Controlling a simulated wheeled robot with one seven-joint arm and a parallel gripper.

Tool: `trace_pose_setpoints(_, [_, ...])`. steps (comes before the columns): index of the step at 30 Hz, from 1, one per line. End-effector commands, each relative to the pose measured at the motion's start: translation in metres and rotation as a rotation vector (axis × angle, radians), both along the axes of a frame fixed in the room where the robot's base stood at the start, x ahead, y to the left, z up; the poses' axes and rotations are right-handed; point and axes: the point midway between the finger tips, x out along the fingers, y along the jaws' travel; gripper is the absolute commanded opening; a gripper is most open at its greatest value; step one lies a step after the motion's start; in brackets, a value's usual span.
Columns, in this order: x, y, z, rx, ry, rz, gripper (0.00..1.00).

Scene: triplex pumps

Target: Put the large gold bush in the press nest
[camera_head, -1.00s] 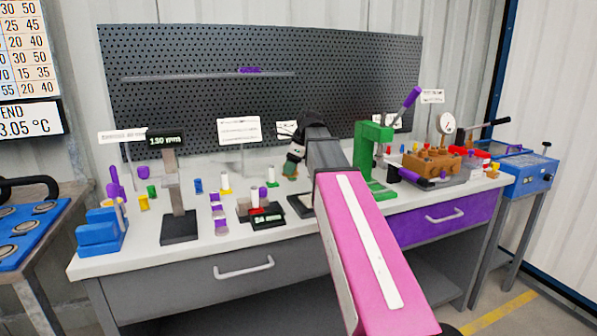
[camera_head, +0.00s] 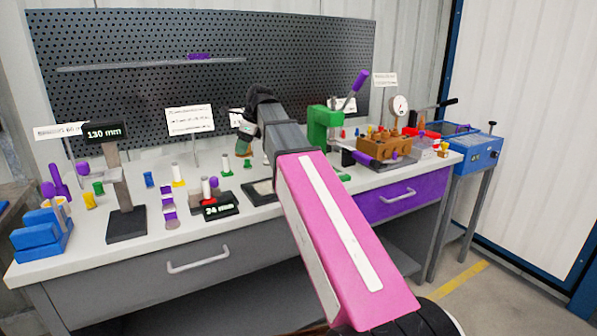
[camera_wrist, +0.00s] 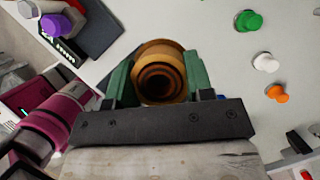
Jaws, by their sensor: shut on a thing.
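My gripper (camera_wrist: 158,78) is shut on a large gold bush (camera_wrist: 160,72), with one green finger on each side of it. In the wrist view I look into its stepped round bore. In the head view my gripper (camera_head: 243,143) is above the bench, left of the green press (camera_head: 322,128); the bush cannot be made out clearly there. The press has a purple lever handle (camera_head: 360,81). My pink arm covers much of the press's lower part, and its nest cannot be made out.
The white bench (camera_head: 95,240) holds several small coloured bushes and pins on the left, a height gauge (camera_head: 126,222) reading 130 mm and a black block (camera_head: 221,207) reading 24 mm. A brown pump block (camera_head: 388,147) with a dial stands right of the press. A perforated panel closes the back.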

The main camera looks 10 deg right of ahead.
Motion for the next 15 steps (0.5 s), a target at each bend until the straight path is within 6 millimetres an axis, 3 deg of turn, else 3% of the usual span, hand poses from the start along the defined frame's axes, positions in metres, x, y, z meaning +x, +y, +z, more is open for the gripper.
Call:
trace_pose_setpoints(2, [0.007, -0.001, -0.005, 0.0, 0.0, 0.0, 0.2])
trace_pose_setpoints(15, [0.05, -0.074, -0.055, 0.0, 0.001, -0.003, 0.2])
